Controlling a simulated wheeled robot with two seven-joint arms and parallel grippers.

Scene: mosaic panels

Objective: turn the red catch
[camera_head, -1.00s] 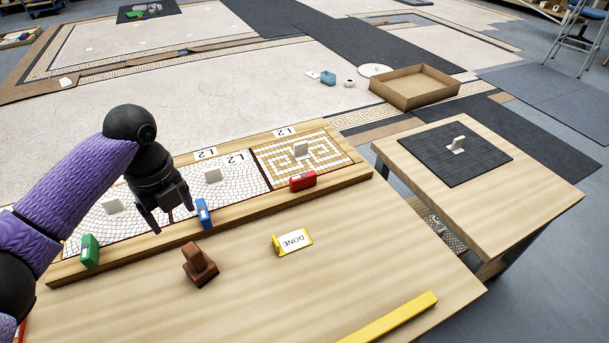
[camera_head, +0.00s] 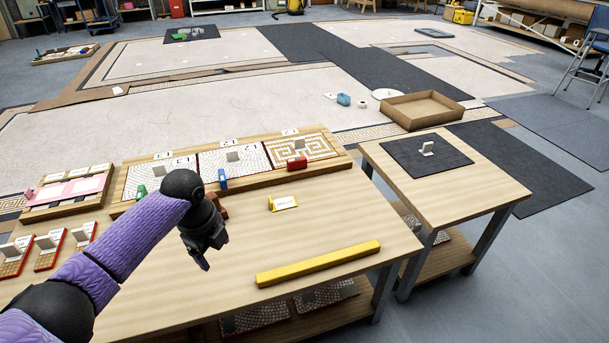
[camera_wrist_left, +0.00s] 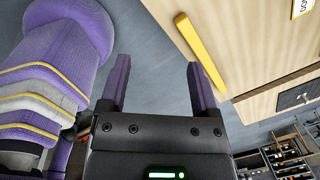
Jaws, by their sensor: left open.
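The red catch (camera_head: 297,162) sits at the front edge of the rightmost mosaic panel (camera_head: 318,150) in the wooden frame on the table. A blue catch (camera_head: 222,178) is at the middle panel and a green catch (camera_head: 141,191) at the left panel. My left gripper (camera_head: 206,262) is over the table's near part, left of and nearer than the red catch, well apart from it. In the left wrist view its two fingers (camera_wrist_left: 156,68) are spread with nothing between them. The red catch is not in the left wrist view. My right gripper is not in view.
A yellow bar (camera_head: 320,263) lies along the table's near right; it also shows in the left wrist view (camera_wrist_left: 200,52). A yellow-edged card (camera_head: 283,202) lies behind it. A side table (camera_head: 470,200) with a dark mat stands right. A cardboard tray (camera_head: 422,122) is beyond.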

